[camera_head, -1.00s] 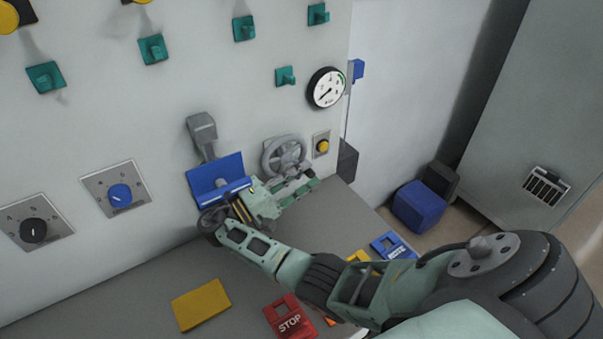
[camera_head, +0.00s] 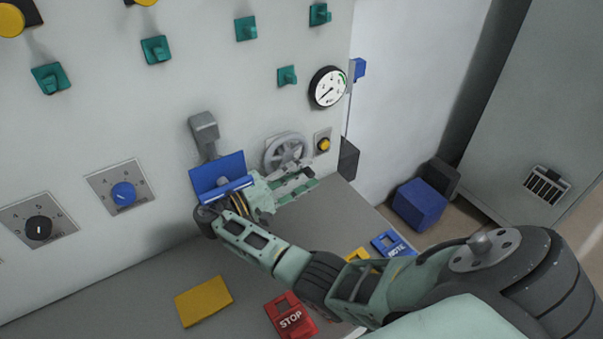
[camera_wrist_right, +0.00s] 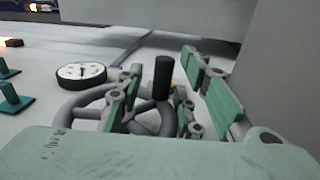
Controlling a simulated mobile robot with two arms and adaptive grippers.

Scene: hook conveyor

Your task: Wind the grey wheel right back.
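The grey wheel (camera_head: 286,152) is a spoked handwheel on the pale panel, left of a yellow button. In the right wrist view the wheel (camera_wrist_right: 83,101) shows behind my fingers, with an upright black handle (camera_wrist_right: 163,76) standing out from it. My right gripper (camera_head: 298,183) is just below and in front of the wheel in the head view. In the wrist view its fingers (camera_wrist_right: 168,92) are apart, with the black handle showing in the gap between them. I cannot tell whether either finger touches it. My left gripper is not in view.
A blue plate (camera_head: 218,173) under a grey bracket is close left of my right gripper. A round gauge (camera_head: 328,88) and yellow button (camera_head: 324,144) are near the wheel. A yellow plate (camera_head: 203,301) and red STOP block (camera_head: 290,316) lie on the grey ledge.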

